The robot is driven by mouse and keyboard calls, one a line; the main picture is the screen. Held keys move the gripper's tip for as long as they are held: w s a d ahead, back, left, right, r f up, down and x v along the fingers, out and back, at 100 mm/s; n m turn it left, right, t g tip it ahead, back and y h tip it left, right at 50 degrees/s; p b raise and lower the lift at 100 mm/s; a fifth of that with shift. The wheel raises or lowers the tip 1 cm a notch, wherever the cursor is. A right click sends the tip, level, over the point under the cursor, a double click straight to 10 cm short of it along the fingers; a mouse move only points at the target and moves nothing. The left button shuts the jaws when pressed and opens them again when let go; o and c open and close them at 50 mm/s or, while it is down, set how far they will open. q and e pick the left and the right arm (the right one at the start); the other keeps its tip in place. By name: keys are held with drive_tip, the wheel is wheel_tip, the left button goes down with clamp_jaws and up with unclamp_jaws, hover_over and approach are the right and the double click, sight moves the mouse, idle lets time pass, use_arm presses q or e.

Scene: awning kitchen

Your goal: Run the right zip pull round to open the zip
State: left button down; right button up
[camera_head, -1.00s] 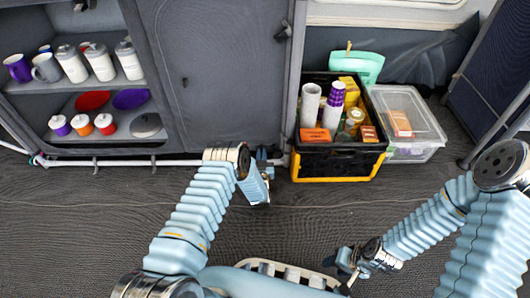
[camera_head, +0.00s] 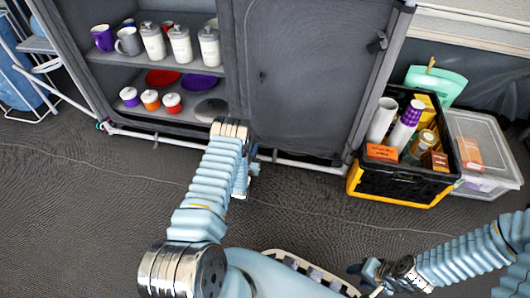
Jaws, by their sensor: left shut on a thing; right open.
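The grey fabric door panel (camera_head: 300,80) covers the right half of the cupboard and hangs closed. My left gripper (camera_head: 253,169) is low at the panel's bottom edge, near its left corner. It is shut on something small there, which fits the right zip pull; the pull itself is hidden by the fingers. The zip's line is too fine to make out. My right gripper (camera_head: 362,272) is open and empty above the floor at the lower right, well apart from the cupboard.
Open shelves (camera_head: 110,55) at the left hold mugs, canisters, lidded cups and plates. A black crate (camera_head: 400,182) of goods stands right of the cupboard, beside a clear box (camera_head: 485,150). A light rail (camera_head: 150,134) runs along the cupboard's foot. The floor in front is clear.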

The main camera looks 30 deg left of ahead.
use_arm(q)
drive_tip(key=shift+s+a, duration=0.2)
drive_tip(key=shift+a, duration=0.35)
drive_tip(key=shift+s+a, duration=0.15)
drive_tip(key=shift+a, duration=0.35)
use_arm(e)
drive_tip(key=shift+s+a+f, duration=0.1)
drive_tip(key=shift+a, duration=0.25)
use_arm(q)
drive_tip(key=shift+a, duration=0.1)
drive_tip(key=c, duration=1.2)
unclamp_jaws()
drive_tip(key=p+v, duration=0.5)
drive_tip(key=v, duration=0.8)
drive_tip(key=shift+s+d+p, duration=0.2)
drive_tip(key=shift+s+p, duration=0.1)
drive_tip(key=shift+s, duration=0.05)
use_arm(e)
wheel_tip(320, 180, up, 6)
drive_tip(key=shift+s+f, duration=0.1)
drive_tip(key=shift+f, duration=0.1)
